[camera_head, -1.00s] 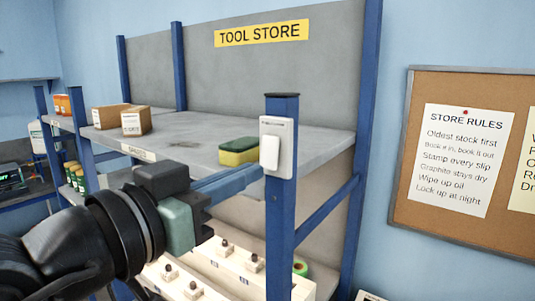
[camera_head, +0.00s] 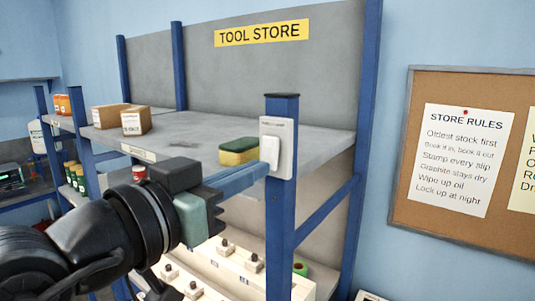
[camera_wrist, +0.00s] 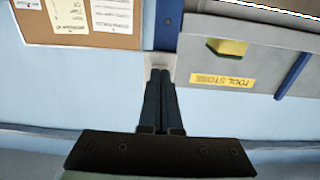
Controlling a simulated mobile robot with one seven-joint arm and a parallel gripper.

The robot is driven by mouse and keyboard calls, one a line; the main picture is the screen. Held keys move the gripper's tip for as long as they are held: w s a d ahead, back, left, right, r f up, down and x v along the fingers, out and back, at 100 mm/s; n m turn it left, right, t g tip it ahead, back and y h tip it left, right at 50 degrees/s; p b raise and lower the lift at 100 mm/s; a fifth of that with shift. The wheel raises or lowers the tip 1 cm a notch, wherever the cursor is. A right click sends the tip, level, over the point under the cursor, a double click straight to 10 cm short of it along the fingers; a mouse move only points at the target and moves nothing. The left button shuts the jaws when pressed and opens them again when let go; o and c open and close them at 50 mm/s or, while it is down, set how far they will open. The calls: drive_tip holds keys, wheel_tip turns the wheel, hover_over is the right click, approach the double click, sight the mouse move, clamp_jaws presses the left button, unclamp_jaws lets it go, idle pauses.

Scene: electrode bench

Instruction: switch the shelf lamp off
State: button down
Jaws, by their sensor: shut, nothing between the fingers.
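A white wall-type switch plate (camera_head: 278,135) with a pale rocker is fixed to the blue front post of the shelf. My gripper (camera_head: 262,170) is shut and empty. In the head view its blue fingertips reach the lower left part of the rocker, and they look touching or nearly so. In the wrist view the closed fingertips (camera_wrist: 161,74) point at the switch plate (camera_wrist: 161,60) and cover part of it. I cannot tell which way the rocker is set. The lamp itself is not clearly seen; the lower shelf looks brightly lit.
A green and yellow sponge (camera_head: 239,151) lies on the shelf just behind my fingers. Cardboard boxes (camera_head: 122,118) stand further left, and a red can (camera_head: 139,173) is below. A cork notice board (camera_head: 405,225) hangs on the right. The post (camera_head: 281,220) stands close to my gripper.

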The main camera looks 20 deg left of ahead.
drive_tip(key=shift+w+d, duration=0.2)
drive_tip(key=shift+w, duration=0.25)
drive_tip(key=shift+s, duration=0.1)
drive_tip(key=b+v, duration=0.1)
drive_tip(key=v, duration=0.7)
idle(0.4)
drive_tip(key=w+d+r+n+t+y+b, duration=0.1)
drive_tip(key=w+d+r+t+b, duration=0.3)
drive_tip(key=d, duration=0.4)
drive_tip(key=s+d+r+n+t+y, duration=0.3)
drive_tip(key=s+d+r+t+y, duration=0.1)
drive_tip(key=s+d+t+y, duration=0.1)
drive_tip(key=shift+s+d+r+t, duration=0.25)
drive_tip(key=shift+s+d+t, duration=0.45)
drive_tip(key=shift+s+d, duration=0.25)
drive_tip(key=shift+w, duration=0.1)
